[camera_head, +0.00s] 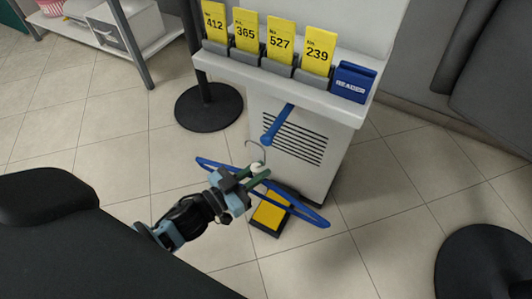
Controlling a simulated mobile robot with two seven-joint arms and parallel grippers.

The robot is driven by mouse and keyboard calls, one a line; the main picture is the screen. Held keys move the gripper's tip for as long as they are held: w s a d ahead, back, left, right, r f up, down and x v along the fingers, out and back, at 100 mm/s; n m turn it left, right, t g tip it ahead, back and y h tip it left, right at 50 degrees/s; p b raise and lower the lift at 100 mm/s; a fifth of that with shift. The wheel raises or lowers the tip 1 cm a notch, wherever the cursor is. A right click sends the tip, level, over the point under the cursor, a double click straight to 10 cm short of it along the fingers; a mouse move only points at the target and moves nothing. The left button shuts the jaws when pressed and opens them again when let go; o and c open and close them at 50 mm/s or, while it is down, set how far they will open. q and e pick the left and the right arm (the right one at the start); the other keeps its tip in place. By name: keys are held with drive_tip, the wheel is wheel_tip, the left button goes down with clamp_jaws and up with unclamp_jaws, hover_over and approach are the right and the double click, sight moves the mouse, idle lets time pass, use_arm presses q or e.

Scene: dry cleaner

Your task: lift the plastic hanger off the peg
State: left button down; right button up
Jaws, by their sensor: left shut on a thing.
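The blue plastic hanger (308,214) is held by my left gripper (257,176) near its middle, below the hook. Its bar spreads to both sides of the fingers, and its thin metal hook points up. The blue peg (278,124) sticks out from the front of the white cabinet. The hook shows just left of the peg's free end and looks apart from it, though the depth between them is hard to judge. The fingers hide the middle of the hanger. My right gripper is not in view.
The white cabinet (330,115) carries yellow number cards (316,50) and a blue reader box (353,82) on top. A yellow-topped block (270,214) is on the floor below the hanger. A round black base (208,107) stands left. Tiled floor is open around.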

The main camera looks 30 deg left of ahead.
use_arm(q)
drive_tip(key=shift+s+a+p, duration=0.1)
drive_tip(key=shift+s+p, duration=0.3)
drive_tip(key=shift+s, duration=2.4)
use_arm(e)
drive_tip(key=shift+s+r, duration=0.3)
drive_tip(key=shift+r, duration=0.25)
use_arm(q)
drive_tip(key=shift+w, duration=0.1)
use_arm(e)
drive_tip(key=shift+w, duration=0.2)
